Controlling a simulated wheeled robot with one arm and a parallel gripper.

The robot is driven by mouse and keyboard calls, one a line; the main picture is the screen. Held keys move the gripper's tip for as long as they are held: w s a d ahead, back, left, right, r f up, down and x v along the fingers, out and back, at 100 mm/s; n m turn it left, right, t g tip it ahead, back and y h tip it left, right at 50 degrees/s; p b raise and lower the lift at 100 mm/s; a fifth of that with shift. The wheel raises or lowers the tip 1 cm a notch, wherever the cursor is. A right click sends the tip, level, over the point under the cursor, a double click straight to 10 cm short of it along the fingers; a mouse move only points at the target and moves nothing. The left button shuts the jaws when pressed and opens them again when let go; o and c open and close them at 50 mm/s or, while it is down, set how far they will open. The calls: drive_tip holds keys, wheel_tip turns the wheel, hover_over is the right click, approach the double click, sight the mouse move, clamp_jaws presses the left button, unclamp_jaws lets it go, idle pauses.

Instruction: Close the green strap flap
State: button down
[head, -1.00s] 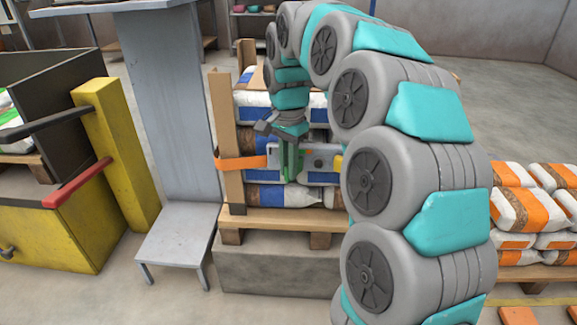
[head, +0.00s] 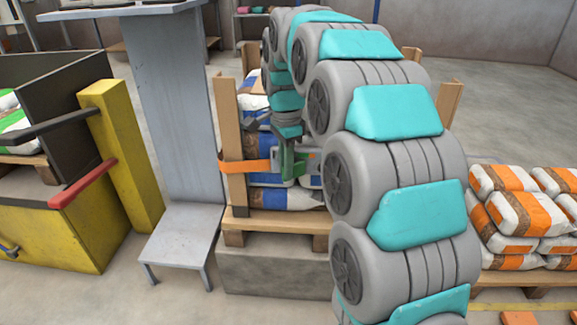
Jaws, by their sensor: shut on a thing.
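The green strap flap (head: 288,162) is a narrow upright piece on a grey buckle unit (head: 310,171) at the front of a stack of bags on a pallet. My gripper (head: 289,144) reaches down in front of the stack and is shut on the green flap. Its fingertips are small and partly hidden, so the exact grip is hard to see. An orange strap (head: 245,167) runs from the left post to the buckle. My arm hides the buckle's right part and the strap's right side.
Wooden posts (head: 233,140) frame the bag stack on its pallet (head: 270,217). A grey column (head: 172,110) with a step stands close on the left, beside a yellow post (head: 122,150). Orange-and-white bags (head: 517,211) are piled on the right. Floor shows between.

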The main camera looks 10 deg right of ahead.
drive_tip(key=shift+w+m+p, duration=0.35)
drive_tip(key=shift+w+m, duration=0.05)
drive_tip(key=shift+m, duration=0.4)
drive_tip(key=shift+a, duration=0.1)
drive_tip(key=c, duration=0.8)
unclamp_jaws()
drive_tip(key=shift+c, duration=0.2)
drive_tip(key=shift+s, duration=0.1)
